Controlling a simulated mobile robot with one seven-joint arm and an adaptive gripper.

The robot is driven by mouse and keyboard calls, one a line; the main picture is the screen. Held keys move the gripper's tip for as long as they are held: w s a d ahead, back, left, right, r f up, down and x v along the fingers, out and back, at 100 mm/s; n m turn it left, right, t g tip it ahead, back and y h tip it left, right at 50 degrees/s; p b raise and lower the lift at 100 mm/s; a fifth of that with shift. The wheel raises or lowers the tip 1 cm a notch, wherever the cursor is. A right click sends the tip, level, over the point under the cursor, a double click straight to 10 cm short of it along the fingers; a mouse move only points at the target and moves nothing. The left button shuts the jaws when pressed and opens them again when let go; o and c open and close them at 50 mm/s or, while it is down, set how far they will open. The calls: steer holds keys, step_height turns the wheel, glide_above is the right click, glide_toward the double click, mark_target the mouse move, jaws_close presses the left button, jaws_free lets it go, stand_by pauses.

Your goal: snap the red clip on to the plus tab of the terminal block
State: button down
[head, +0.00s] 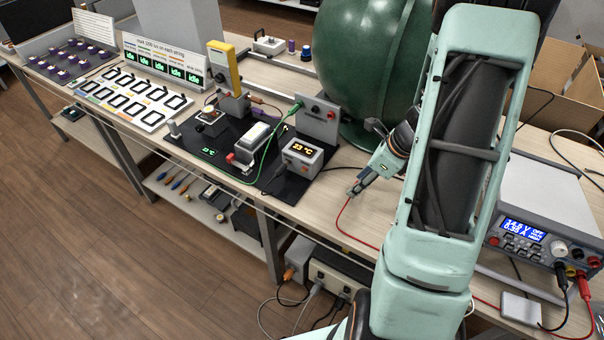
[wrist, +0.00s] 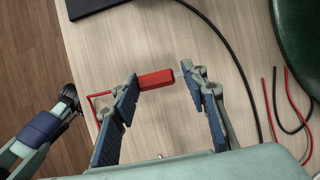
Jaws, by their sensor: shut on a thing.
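In the wrist view the red clip (wrist: 156,78) lies between the two fingertips of my gripper (wrist: 163,82), with its thin red lead running out to the left. In the head view my gripper (head: 357,188) is low over the bench, right of the black mat, and a red lead (head: 345,208) hangs from it. The clip is too small to make out there. On the mat stands a block with a white top and a red end (head: 252,138). I cannot tell surely whether it is the terminal block, and no plus mark is readable.
A large green sphere (head: 365,60) stands behind. A power supply (head: 545,215) is at right. Bare bench (head: 330,195) lies between mat and gripper.

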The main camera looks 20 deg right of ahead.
steer(key=shift+f+b, duration=1.1)
steer(key=shift+f, duration=0.4)
steer(key=c, duration=1.1)
jaws_free()
steer(key=shift+p+v, duration=1.25)
steer(key=shift+v, duration=0.3)
steer(key=v, duration=1.2)
